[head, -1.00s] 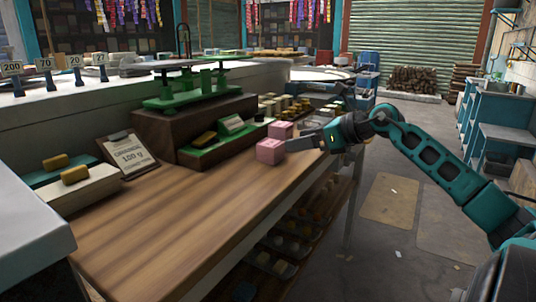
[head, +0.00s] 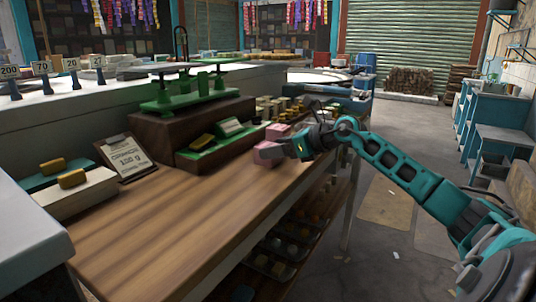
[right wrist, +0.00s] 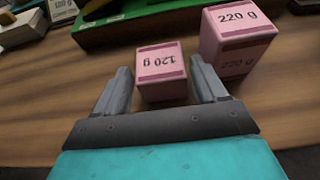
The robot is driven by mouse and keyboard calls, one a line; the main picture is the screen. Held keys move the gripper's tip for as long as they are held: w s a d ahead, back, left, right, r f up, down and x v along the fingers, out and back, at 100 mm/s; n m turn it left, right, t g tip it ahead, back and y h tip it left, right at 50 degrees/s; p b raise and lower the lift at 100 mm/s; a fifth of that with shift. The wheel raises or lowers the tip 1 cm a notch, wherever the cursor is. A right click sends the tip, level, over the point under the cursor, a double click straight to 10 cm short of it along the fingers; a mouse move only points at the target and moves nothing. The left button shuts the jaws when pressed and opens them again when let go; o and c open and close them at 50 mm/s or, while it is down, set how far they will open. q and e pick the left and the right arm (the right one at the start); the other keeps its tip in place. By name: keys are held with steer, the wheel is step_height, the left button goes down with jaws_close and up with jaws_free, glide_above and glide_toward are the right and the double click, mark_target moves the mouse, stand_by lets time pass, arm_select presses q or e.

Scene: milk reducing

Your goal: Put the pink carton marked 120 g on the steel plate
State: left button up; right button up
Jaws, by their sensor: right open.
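The pink carton marked 120 g (right wrist: 161,70) stands on the wooden counter, between the two spread fingers of my right gripper (right wrist: 158,75) in the right wrist view. The label reads upside down there. The fingers stand either side of it, with a gap visible on each side. In the head view the carton (head: 266,153) shows just left of my right gripper (head: 285,150), which partly hides it. A grey flat plate (head: 163,68) sits on top of the green scale (head: 195,95); I cannot tell for sure that it is the steel plate. My left gripper is not in view.
A taller pink carton marked 220 g (right wrist: 236,40) stands close by, right of the 120 g one in the right wrist view. A clipboard (head: 127,157) leans near the counter's back. The front of the wooden counter (head: 180,225) is clear.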

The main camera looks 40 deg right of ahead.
mark_target(268, 145)
steer(key=shift+x, duration=1.65)
steer(key=shift+d, duration=0.1)
steer(key=shift+c, duration=0.3)
steer(key=shift+r, duration=0.1)
steer(key=c, duration=0.8)
